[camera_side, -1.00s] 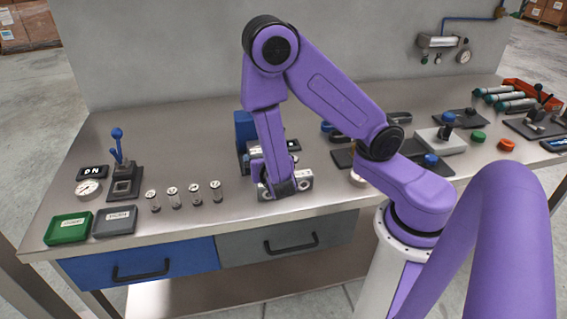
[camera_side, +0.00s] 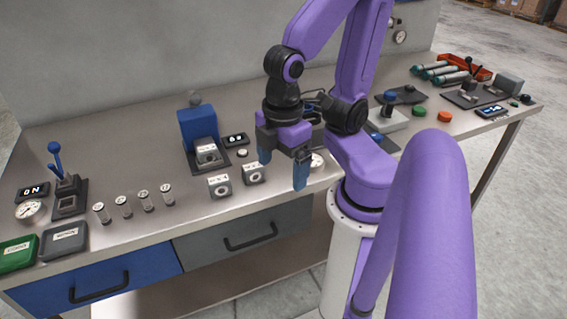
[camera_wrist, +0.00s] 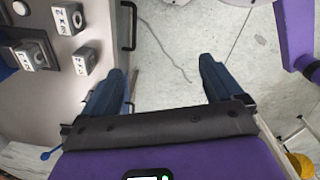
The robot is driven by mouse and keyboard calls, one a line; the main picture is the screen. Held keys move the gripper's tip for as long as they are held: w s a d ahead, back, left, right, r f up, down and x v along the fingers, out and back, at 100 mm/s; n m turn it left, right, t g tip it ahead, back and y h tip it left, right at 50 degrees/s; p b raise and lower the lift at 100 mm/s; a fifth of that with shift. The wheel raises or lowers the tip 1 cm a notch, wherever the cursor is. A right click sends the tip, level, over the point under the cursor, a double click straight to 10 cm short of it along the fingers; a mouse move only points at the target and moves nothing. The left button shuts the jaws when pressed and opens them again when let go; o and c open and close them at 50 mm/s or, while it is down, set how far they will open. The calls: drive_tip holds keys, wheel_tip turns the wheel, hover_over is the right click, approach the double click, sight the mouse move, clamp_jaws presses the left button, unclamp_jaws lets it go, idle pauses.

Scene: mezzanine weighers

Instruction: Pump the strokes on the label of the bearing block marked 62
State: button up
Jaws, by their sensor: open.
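Two grey bearing blocks, a left one (camera_side: 219,187) and a right one (camera_side: 253,174), stand apart near the bench's front edge. A third block (camera_side: 207,154) sits in the blue press (camera_side: 197,128). All three show in the wrist view: one block (camera_wrist: 68,18), another (camera_wrist: 85,61) and the pressed-in one (camera_wrist: 31,57). Their labels are too small to read surely. A blue-knobbed lever (camera_side: 57,160) stands upright on a dark base at the left. My gripper (camera_side: 283,170) is open and empty, raised right of the blocks. Its blue fingers (camera_wrist: 160,82) hang over the floor in the wrist view.
Near the lever are a small display (camera_side: 32,192), a round gauge (camera_side: 29,210), several small cylinders (camera_side: 123,206), a green tray (camera_side: 17,253) and a grey tray (camera_side: 64,241). Another display (camera_side: 235,140) is beside the press. The bench front between cylinders and blocks is clear.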

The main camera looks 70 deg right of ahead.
drive_tip(key=shift+s+a+r, duration=0.2)
drive_tip(key=shift+s+a, duration=0.05)
drive_tip(key=shift+s, duration=0.05)
